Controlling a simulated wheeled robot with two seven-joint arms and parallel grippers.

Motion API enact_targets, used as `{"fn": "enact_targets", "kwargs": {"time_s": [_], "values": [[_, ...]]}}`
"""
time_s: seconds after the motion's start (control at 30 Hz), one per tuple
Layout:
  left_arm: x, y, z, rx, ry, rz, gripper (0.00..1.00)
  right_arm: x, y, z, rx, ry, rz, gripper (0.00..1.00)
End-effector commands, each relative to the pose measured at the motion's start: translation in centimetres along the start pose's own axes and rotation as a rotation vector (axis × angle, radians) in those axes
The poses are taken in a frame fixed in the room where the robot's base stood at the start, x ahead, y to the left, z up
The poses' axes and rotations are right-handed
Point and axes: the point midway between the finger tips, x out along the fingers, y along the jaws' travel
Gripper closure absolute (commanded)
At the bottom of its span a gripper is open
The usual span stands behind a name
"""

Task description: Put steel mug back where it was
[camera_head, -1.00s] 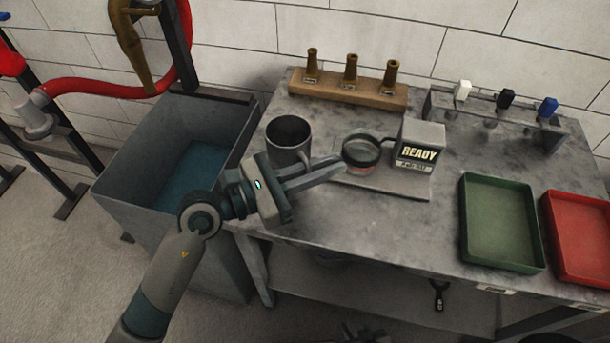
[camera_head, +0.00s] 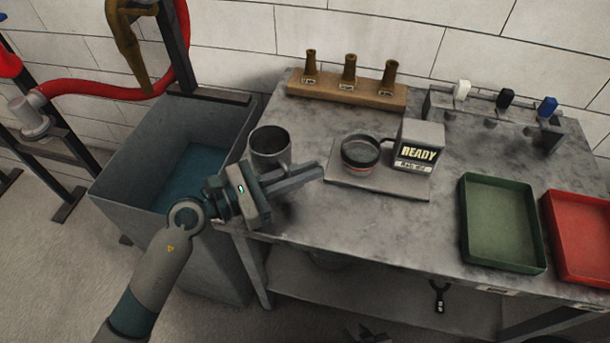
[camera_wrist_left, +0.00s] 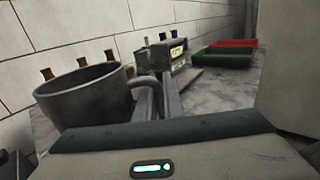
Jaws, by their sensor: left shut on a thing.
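The steel mug (camera_head: 270,150) is grey, open at the top and roughly upright near the left edge of the table, beside the tank. In the left wrist view the mug (camera_wrist_left: 85,98) is at left, with its handle between the fingers. My left gripper (camera_head: 308,175) is shut on this handle and partly covers the mug in the head view. A dark shadow lies on the table below it; the mug's base is hidden. What appears to be my right gripper (camera_head: 372,334) barely shows at the bottom edge, too cut off to tell its state.
A grey plate (camera_head: 400,185) carries a dark-rimmed dish (camera_head: 360,153) and a box (camera_head: 420,148) reading READY. Brass nozzles stand in a wooden block (camera_head: 345,92) behind. Green (camera_head: 500,225) and red (camera_head: 583,240) trays lie right. A water tank (camera_head: 140,195) adjoins the table's left.

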Motion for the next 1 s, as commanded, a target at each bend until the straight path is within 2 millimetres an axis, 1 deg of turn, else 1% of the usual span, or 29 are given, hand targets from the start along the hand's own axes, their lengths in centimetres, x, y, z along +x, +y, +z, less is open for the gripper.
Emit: {"fn": "enact_targets", "kwargs": {"time_s": [0.03,0.13,0.37,0.6,0.63,0.67,0.7,1.0], "values": [[0.0,0.0,-0.6,-0.003,-0.001,0.001,1.0,0.1,0.0,0.1,0.0,-0.003,0.001,0.69],[0.0,0.0,-1.3,0.0,-0.002,0.001,1.0,0.1,0.1,0.1,0.001,-0.011,0.001,0.69],[0.0,0.0,-1.5,0.002,-0.003,0.0,1.0,0.0,0.1,-0.5,0.001,-0.001,0.002,0.69],[0.0,0.0,-1.8,0.002,-0.002,0.0,1.0,0.2,0.2,-0.1,0.002,-0.012,0.003,0.69],[0.0,0.0,-1.8,0.001,-0.001,0.0,0.85,0.1,0.3,-0.1,0.002,-0.016,0.003,0.69],[0.0,0.0,-1.8,0.001,-0.001,0.0,0.78,0.1,0.3,0.0,0.002,-0.017,0.004,0.69],[0.0,0.0,-1.8,0.001,-0.001,0.0,0.73,0.1,0.3,0.0,0.002,-0.018,0.004,0.69],[0.0,0.0,-1.8,0.001,-0.001,0.0,0.73,0.1,0.4,0.1,0.002,-0.019,0.005,0.69]]}}
